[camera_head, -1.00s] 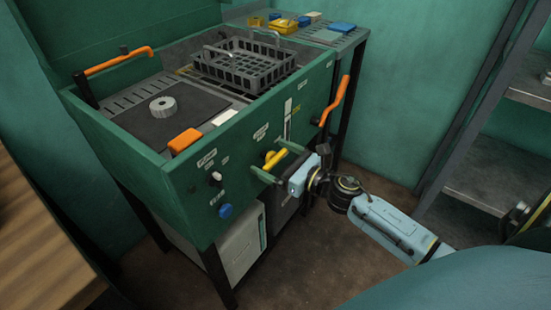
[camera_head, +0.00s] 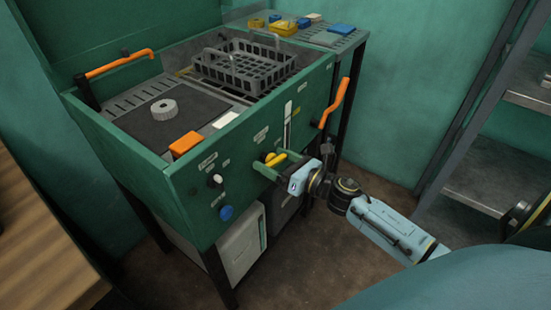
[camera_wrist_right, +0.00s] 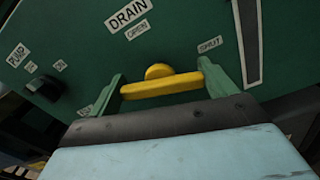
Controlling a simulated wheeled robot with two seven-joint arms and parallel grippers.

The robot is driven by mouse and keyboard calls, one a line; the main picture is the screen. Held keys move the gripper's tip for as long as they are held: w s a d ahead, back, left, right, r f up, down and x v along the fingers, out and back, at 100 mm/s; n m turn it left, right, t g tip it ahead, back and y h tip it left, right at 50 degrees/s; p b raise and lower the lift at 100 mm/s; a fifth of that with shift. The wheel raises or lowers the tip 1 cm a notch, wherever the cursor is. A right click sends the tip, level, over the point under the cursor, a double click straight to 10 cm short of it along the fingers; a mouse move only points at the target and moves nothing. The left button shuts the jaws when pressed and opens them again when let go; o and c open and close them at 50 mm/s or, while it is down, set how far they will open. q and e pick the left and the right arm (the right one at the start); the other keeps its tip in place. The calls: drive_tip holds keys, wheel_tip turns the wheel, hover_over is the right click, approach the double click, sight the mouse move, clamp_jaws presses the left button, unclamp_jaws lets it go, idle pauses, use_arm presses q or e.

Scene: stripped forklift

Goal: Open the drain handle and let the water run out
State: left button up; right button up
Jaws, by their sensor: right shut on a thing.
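The yellow drain handle (camera_head: 274,158) is on the green front panel of the wash unit. In the right wrist view the handle (camera_wrist_right: 162,87) is a bar lying nearly level, with a round yellow hub behind it, under the DRAIN label (camera_wrist_right: 128,12). My right gripper (camera_head: 277,163) is shut on the handle, its green fingers (camera_wrist_right: 160,86) at the two ends of the bar. No running water shows; the drain outlet cannot be made out. My left gripper is not in view.
A dark basket (camera_head: 245,68) stands on the unit. Metal shelves (camera_head: 485,190) stand at the right, with open floor between.

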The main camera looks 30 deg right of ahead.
drive_tip(key=shift+m, duration=0.6)
drive_tip(key=m+p, duration=0.2)
drive_tip(key=m, duration=0.3)
drive_tip(key=shift+d+p, duration=0.1)
drive_tip(key=shift+p, duration=0.2)
drive_tip(key=m+p, duration=0.3)
drive_tip(key=m, duration=0.4)
drive_tip(key=shift+f, duration=0.1)
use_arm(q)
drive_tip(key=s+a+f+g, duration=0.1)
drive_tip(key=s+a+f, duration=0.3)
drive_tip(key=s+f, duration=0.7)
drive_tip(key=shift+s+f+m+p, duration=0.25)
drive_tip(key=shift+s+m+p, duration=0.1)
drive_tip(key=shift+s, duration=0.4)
use_arm(e)
drive_tip(key=shift+f+m, duration=0.1)
drive_tip(key=shift+m, duration=0.8)
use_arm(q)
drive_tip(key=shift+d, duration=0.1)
use_arm(e)
drive_tip(key=o, duration=0.9)
drive_tip(key=shift+c, duration=0.2)
